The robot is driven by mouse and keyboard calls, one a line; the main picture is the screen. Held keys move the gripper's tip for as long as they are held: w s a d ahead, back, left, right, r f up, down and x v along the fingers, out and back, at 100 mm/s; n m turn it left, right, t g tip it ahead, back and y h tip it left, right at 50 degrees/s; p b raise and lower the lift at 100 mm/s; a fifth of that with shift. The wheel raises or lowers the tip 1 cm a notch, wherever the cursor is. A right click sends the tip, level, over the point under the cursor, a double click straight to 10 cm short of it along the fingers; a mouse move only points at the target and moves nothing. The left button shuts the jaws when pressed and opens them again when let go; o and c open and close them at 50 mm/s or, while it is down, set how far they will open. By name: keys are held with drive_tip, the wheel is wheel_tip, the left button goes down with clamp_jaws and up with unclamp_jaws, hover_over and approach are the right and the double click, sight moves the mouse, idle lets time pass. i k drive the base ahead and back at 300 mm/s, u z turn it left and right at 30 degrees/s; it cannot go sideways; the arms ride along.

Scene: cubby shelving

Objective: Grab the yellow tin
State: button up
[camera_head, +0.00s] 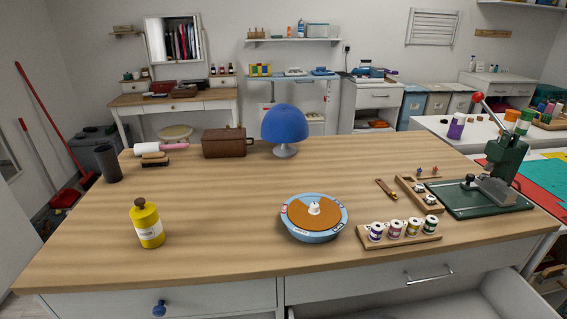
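The yellow tin (148,226) stands upright on the wooden table (215,204), near its front left. It has a white label band and a narrow neck with a dark brown cap. Bare wood surrounds it, and nothing touches it. My gripper does not show in the head view.
A round blue and orange dish (313,222) sits right of the tin. A rack of thread spools (399,232) and a green press (490,182) stand further right. A dark cup (109,165), brown box (224,143) and blue lamp (285,126) line the back. A front drawer (430,298) is open.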

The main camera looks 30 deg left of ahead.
sight(150, 232)
drive_tip(key=u, duration=3.5)
drive_tip(key=i, duration=0.55)
drive_tip(key=z, duration=0.75)
